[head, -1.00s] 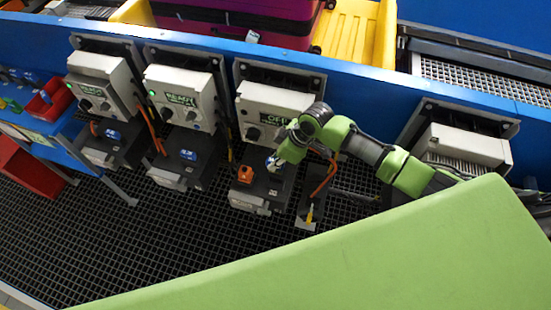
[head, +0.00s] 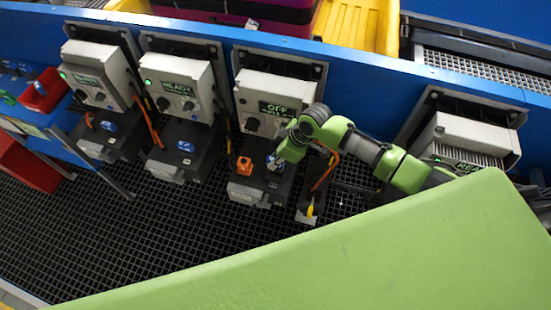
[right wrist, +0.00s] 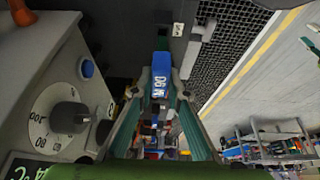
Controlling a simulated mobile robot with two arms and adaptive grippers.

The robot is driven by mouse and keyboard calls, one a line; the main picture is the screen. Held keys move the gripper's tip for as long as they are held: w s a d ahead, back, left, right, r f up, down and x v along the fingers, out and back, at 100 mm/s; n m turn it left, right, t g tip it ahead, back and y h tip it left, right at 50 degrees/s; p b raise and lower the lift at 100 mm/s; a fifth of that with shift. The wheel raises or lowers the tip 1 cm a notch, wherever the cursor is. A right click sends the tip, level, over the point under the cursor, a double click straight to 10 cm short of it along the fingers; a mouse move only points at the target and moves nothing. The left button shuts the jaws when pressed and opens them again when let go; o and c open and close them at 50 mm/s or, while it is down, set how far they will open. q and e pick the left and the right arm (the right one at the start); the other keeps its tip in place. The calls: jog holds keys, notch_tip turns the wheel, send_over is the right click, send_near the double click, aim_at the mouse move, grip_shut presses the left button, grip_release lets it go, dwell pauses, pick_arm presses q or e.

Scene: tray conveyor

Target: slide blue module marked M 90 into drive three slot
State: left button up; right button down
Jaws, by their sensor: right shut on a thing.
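My right gripper (head: 276,163) is shut on the blue module, at the front base of the third drive (head: 274,100), whose display reads OFF. In the right wrist view the blue module (right wrist: 160,75) sits between the fingers of the right gripper (right wrist: 161,80), with white M 90 lettering upside down. Whether the module touches the slot is hidden by the gripper. An orange block (head: 244,167) stands on the same drive base (head: 247,190), just left of the gripper. My left gripper is not in view.
Two drives with lit green displays (head: 180,87) stand to the left, with blue modules (head: 185,146) on their bases. An orange cable and a yellow-tipped part (head: 310,208) lie right of the third drive. A red bin (head: 42,92) is at far left.

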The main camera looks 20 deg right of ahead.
jog(key=shift+p, duration=0.7)
dwell(1.1)
jog(key=shift+f+b, duration=1.9)
jog(key=shift+f, duration=0.7)
jog(key=c, duration=1.9)
grip_release()
jog(key=shift+r, duration=0.1)
jog(key=v, duration=1.1)
jog(key=shift+r, duration=0.4)
jog(key=shift+s, duration=0.2)
